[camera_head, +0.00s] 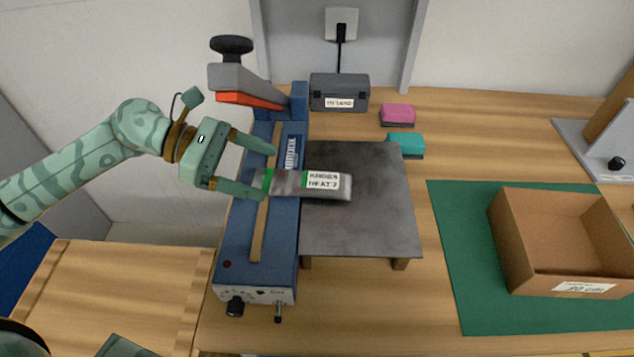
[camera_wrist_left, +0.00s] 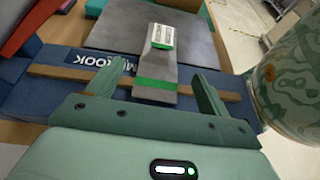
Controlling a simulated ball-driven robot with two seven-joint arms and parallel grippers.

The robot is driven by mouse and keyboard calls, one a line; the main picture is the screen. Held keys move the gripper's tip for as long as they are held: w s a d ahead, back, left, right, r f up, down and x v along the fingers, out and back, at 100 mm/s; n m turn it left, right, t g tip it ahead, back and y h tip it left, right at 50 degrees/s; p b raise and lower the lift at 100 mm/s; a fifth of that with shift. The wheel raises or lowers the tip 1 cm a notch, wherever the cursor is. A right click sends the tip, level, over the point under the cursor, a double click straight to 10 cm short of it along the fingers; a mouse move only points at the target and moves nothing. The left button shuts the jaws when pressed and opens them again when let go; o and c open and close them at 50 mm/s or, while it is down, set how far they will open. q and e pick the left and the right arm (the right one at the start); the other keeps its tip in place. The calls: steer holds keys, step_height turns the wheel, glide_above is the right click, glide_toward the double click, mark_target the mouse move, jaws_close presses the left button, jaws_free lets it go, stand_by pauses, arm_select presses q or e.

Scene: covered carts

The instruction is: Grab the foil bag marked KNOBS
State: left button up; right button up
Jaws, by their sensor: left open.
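The foil bag marked KNOBS (camera_head: 290,183) is grey and silvery with a green band and a white label. It lies across the blue sealer (camera_head: 228,245) and onto the dark grey platform (camera_head: 385,220). My left gripper (camera_head: 268,172) is open at the bag's left end, with one finger on each side of it. In the left wrist view the bag (camera_wrist_left: 158,72) runs away from me between the two open fingers (camera_wrist_left: 160,85), with a gap on each side. My right gripper is not in view.
The sealer's raised arm (camera_head: 245,85) stands behind my left gripper. A dark grey box (camera_head: 340,90), a pink block (camera_head: 397,113) and a teal block (camera_head: 405,144) are at the back. An open cardboard box (camera_head: 510,240) stands on a green mat (camera_head: 455,250) at the right.

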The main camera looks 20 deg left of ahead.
mark_target(288, 179)
arm_select(q)
steer(key=x, duration=0.5)
steer(key=shift+w+d+f, duration=0.15)
steer(key=shift+d, duration=0.15)
steer(key=c, duration=1.1)
